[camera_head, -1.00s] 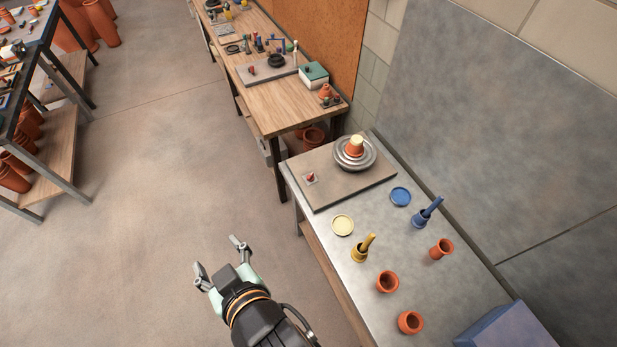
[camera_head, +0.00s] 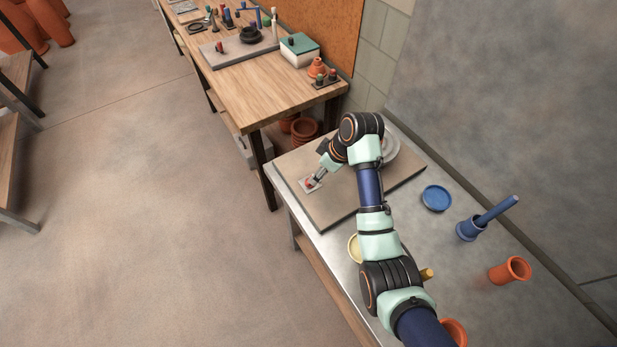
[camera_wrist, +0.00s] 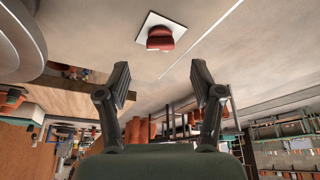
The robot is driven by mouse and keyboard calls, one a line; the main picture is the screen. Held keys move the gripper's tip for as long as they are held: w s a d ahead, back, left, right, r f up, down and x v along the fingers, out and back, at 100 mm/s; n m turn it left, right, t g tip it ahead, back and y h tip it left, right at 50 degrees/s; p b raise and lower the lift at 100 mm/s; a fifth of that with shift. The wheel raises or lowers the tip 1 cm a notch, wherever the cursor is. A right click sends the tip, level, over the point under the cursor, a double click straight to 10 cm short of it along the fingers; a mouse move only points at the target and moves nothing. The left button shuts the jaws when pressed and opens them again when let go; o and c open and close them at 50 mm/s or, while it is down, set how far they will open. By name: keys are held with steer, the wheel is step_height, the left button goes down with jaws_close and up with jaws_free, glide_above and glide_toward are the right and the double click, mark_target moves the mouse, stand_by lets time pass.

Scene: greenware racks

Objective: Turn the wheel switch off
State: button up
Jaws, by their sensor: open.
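The wheel switch is a red knob (camera_head: 309,183) on a small pale square plate, on the flat board (camera_head: 330,200) at the left end of the metal table. In the wrist view the red knob (camera_wrist: 160,39) sits on its white plate, ahead of the fingertips and centred between them. My gripper (camera_head: 315,179) is beside the knob in the head view, partly covering it. In the wrist view my gripper (camera_wrist: 163,78) is open, with nothing between its fingers. The round metal wheel (camera_wrist: 18,40) shows at the left edge; in the head view my arm mostly hides the wheel (camera_head: 391,148).
On the metal table stand a blue dish (camera_head: 436,198), a blue cup with a handle (camera_head: 470,229) and a terracotta pot (camera_head: 511,270). My arm partly covers a yellow dish (camera_head: 354,247). A wooden bench (camera_head: 250,90) holding tools stands behind.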

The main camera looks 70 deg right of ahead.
steer(key=b+x, duration=0.1)
steer(key=x, duration=0.5)
steer(key=shift+f, duration=0.1)
steer(key=c, duration=1.1)
